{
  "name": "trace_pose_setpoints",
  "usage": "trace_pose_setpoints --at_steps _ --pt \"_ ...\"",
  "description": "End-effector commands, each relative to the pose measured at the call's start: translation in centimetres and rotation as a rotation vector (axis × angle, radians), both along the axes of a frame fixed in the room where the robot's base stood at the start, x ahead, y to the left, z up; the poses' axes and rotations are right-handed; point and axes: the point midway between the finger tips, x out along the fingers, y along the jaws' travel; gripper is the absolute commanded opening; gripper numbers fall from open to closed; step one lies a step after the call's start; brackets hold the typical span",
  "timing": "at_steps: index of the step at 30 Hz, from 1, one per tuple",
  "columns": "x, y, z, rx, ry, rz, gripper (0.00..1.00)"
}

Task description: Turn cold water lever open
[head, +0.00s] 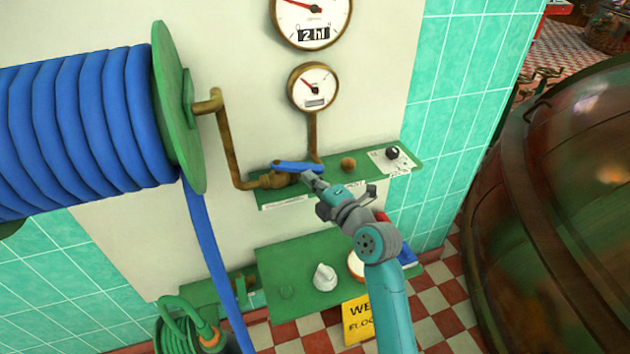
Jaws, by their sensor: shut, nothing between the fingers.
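A blue lever handle (295,166) lies roughly level over the upper green shelf panel (340,165), next to a brass valve fitting (272,180) on the pipe from the hose reel. It looks like the cold water lever, but its label cannot be read. My gripper (312,180) is shut and empty. Its fingertips are close to the right end of the blue handle; I cannot tell whether they touch it. My gripper hides part of the panel behind it.
A green reel with blue hose (90,125) fills the left. Two gauges, the upper (312,15) and the lower (313,87), are on the wall. A lower green panel (285,265) carries a white knob (324,277). A large copper kettle (560,210) stands right.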

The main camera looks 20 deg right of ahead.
Motion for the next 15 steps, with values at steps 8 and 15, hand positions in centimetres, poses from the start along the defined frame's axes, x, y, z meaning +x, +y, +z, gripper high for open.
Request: trace_pose_setpoints --at_steps 8,15 --pt "0.03 -0.07 0.02 0.000 0.000 0.000 0.00" --pt "0.63 -0.85 0.07 0.000 -0.001 -0.001 0.00"
